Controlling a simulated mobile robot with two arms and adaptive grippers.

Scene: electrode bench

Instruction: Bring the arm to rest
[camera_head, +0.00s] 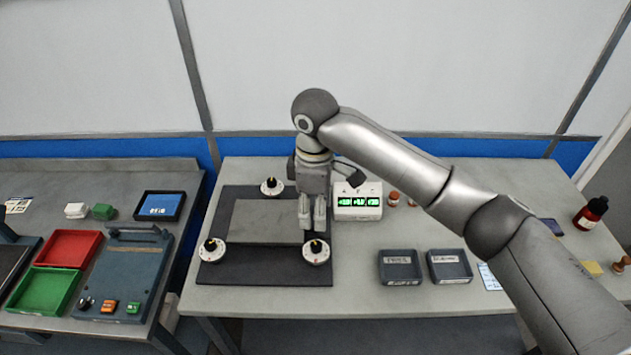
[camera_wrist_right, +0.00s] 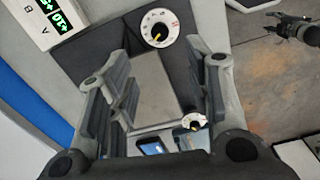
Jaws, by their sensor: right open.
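My right gripper (camera_head: 312,222) hangs pointing down over the right edge of the grey block (camera_head: 262,218) on the dark mat (camera_head: 262,274). It also shows in the right wrist view (camera_wrist_right: 157,70), fingers apart with nothing between them. In the head view its fingertips overlap the near right dial (camera_head: 317,255); contact cannot be told. In the wrist view this dial (camera_wrist_right: 160,28) lies beyond the fingertips. My right arm reaches in from the lower right, bent at a high elbow. A dark gripper-like shape, perhaps my left gripper (camera_wrist_right: 287,24), shows small in the wrist view.
A box with green readouts (camera_head: 358,202) stands close right of my gripper. Another dial (camera_head: 272,187) is behind, another (camera_head: 212,250) at left. Two dark trays (camera_head: 400,281) (camera_head: 449,279) and a dark red bottle (camera_head: 590,212) are farther right. The left bench holds red (camera_head: 68,249) and green (camera_head: 44,291) trays.

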